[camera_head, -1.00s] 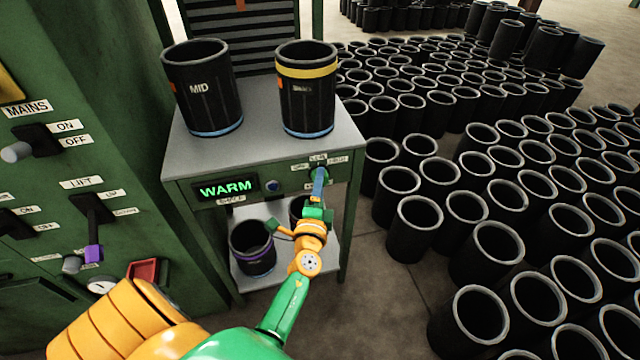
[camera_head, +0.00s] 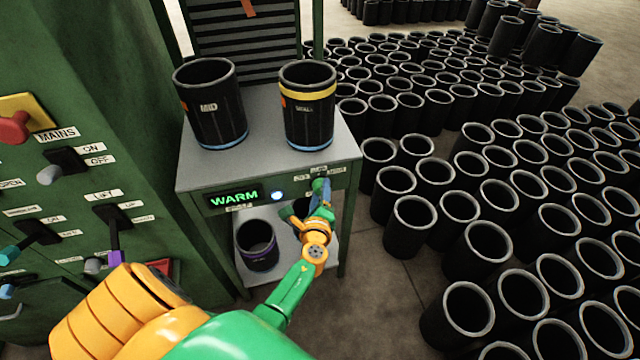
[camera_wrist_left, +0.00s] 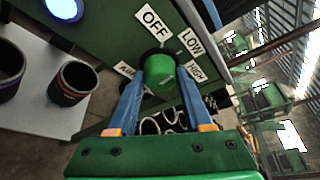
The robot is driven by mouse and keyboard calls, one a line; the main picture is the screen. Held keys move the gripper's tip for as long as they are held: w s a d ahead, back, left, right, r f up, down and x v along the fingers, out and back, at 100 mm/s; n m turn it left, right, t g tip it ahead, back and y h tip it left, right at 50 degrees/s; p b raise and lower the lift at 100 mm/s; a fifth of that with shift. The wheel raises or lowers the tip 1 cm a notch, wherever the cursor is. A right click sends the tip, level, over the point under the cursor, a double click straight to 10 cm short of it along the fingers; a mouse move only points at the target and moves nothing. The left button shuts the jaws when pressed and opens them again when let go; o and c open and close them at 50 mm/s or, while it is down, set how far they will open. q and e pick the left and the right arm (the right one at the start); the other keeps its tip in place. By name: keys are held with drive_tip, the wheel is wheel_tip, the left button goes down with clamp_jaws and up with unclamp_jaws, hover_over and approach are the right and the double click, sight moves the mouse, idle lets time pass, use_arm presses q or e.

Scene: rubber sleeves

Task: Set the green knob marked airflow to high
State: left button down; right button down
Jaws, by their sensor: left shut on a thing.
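The green knob (camera_wrist_left: 168,72) is on the front of the grey-topped bench, with labels OFF (camera_wrist_left: 154,20), LOW (camera_wrist_left: 190,42) and HIGH (camera_wrist_left: 195,70) around it. A partly covered label, probably the airflow one, is on its left side. My left gripper (camera_wrist_left: 162,78) is shut on the knob, one blue finger on each side. In the head view my left gripper (camera_head: 321,188) covers most of the knob. I cannot tell clearly which label the knob points to. My right gripper is not in view.
A WARM display (camera_head: 233,199) and a lit lamp (camera_head: 277,196) are left of the knob. Two black sleeves, MID (camera_head: 212,115) and a yellow-banded one (camera_head: 307,115), stand on the bench top (camera_head: 262,150). A purple-banded sleeve (camera_head: 257,250) stands below. A green switch cabinet is at left.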

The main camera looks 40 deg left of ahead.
use_arm(q)
drive_tip(key=shift+w+d+m+g+y+p, duration=0.1)
drive_tip(key=shift+m+g+y+p, duration=0.25)
drive_tip(key=shift+m+g+p, duration=0.65)
drive_tip(key=shift+w+d+m+g+y+p, duration=0.15)
drive_tip(key=shift+m+g+y, duration=0.35)
drive_tip(key=shift+m, duration=1.1)
drive_tip(key=shift+s+a+m+g+y+p, duration=0.1)
drive_tip(key=shift+m+g+y+p, duration=0.15)
drive_tip(key=shift+m+g+p, duration=0.75)
drive_tip(key=shift+m+b, duration=0.4)
drive_tip(key=shift+c, duration=1.6)
unclamp_jaws()
drive_tip(key=shift+w, duration=0.1)
drive_tip(key=shift+r, duration=0.1)
